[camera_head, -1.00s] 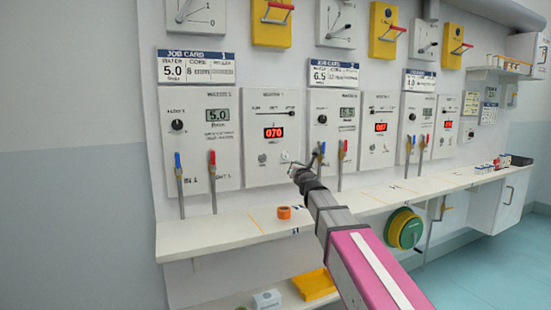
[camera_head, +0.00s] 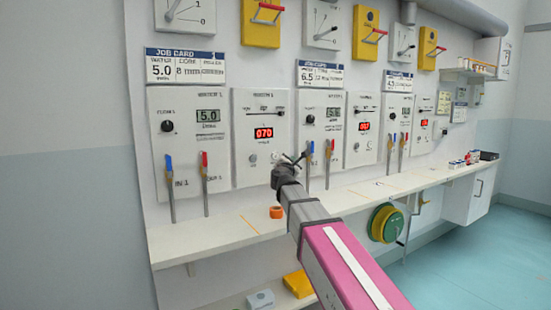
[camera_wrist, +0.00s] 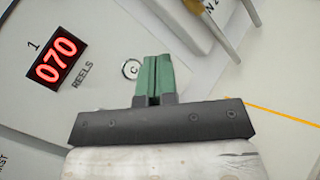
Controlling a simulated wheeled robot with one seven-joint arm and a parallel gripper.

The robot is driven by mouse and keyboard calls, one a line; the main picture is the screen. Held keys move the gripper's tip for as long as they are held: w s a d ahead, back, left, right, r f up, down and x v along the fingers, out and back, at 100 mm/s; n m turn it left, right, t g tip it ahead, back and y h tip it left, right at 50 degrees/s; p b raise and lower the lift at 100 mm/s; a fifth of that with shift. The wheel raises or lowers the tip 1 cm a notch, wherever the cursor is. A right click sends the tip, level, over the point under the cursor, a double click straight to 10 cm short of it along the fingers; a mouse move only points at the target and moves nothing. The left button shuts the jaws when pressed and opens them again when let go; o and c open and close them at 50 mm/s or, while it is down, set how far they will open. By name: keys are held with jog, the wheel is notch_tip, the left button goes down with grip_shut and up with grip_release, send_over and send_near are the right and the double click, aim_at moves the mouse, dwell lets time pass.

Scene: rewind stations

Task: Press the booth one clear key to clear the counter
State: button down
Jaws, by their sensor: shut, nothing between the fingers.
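The booth one counter (camera_head: 264,133) shows 070 in red on its white panel, and it also reads 070 in the wrist view (camera_wrist: 55,62). The round clear key, marked C (camera_wrist: 131,69), sits beside the REELS label, and in the head view the key (camera_head: 274,157) is below the counter. My gripper (camera_wrist: 154,58) is shut and empty, its green fingers together. In the wrist view the fingertips appear just right of the key and cover part of its edge. I cannot tell whether they touch it. In the head view my gripper (camera_head: 296,158) is small and partly hidden.
A second round control (camera_head: 252,158) is left of the clear key. Valve levers with blue and red handles (camera_head: 311,148) stand close to the right. A shelf (camera_head: 225,236) runs below with an orange roll (camera_head: 276,211) on it.

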jog(key=w+a, duration=0.5)
jog(key=w, duration=0.2)
jog(key=shift+w, duration=0.15)
dwell(2.1)
jog(key=shift+w+a, duration=0.2)
jog(key=shift+w, duration=0.1)
jog(key=shift+w+a, duration=0.25)
jog(key=shift+w, duration=0.1)
dwell(0.7)
jog(key=shift+s+d, duration=0.1)
jog(key=shift+s, duration=0.05)
jog(key=shift+s+d, duration=0.35)
jog(key=shift+s, duration=0.2)
dwell(0.4)
jog(key=s+d, duration=0.1)
jog(key=s, duration=0.1)
jog(key=s+d, duration=0.1)
jog(key=s, duration=0.1)
jog(key=shift+d, duration=0.4)
